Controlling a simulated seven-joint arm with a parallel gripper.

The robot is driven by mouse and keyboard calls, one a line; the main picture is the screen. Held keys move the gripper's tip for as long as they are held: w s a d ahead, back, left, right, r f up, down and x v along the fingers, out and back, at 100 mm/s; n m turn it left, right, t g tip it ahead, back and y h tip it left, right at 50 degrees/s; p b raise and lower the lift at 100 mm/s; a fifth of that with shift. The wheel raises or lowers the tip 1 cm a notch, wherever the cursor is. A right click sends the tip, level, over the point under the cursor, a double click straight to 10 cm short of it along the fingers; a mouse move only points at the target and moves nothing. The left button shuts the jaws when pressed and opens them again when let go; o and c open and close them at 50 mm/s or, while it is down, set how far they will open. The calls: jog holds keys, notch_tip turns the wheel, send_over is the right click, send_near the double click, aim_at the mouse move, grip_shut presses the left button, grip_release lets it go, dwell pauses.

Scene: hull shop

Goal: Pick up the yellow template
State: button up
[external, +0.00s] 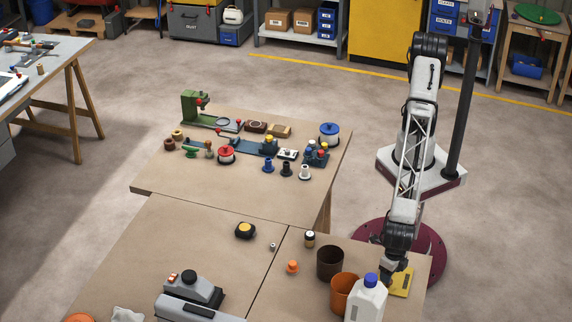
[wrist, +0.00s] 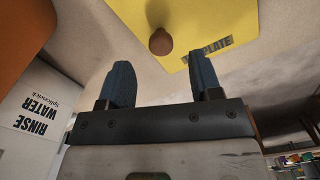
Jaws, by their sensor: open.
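The yellow template (external: 401,284) lies flat on the near right table, beside the rinse water bottle and partly hidden by my arm. In the wrist view the yellow template (wrist: 205,18) fills the upper middle and has a round brown knob (wrist: 160,41) and a dark label strip. My gripper (wrist: 162,76) is open and empty, its two blue fingers apart. The knob shows between the fingers in the picture, just past their tips, with no visible contact. In the external view my gripper (external: 387,281) is low, at the template's left side.
A white bottle with a blue cap (external: 367,300), marked rinse water in the wrist view (wrist: 35,108), stands close to my gripper. An orange pot (external: 343,294) and a dark brown pot (external: 329,262) are left of it.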

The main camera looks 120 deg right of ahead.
jog(key=shift+d+f, duration=0.1)
jog(key=shift+f, duration=2.5)
jog(key=c, duration=1)
jog(key=shift+c, duration=0.2)
jog(key=shift+r, duration=0.15)
jog(key=shift+r, duration=0.5)
jog(key=shift+s+d+r, duration=0.15)
jog(key=shift+r, duration=0.45)
jog(key=shift+s+d+r, duration=0.1)
jog(key=shift+r, duration=0.45)
jog(key=s+d, duration=0.3)
jog(key=s+d+r, duration=0.1)
jog(key=s+d, duration=0.6)
jog(key=d, duration=0.1)
jog(key=shift+s+r, duration=0.2)
jog(key=shift+s, duration=0.15)
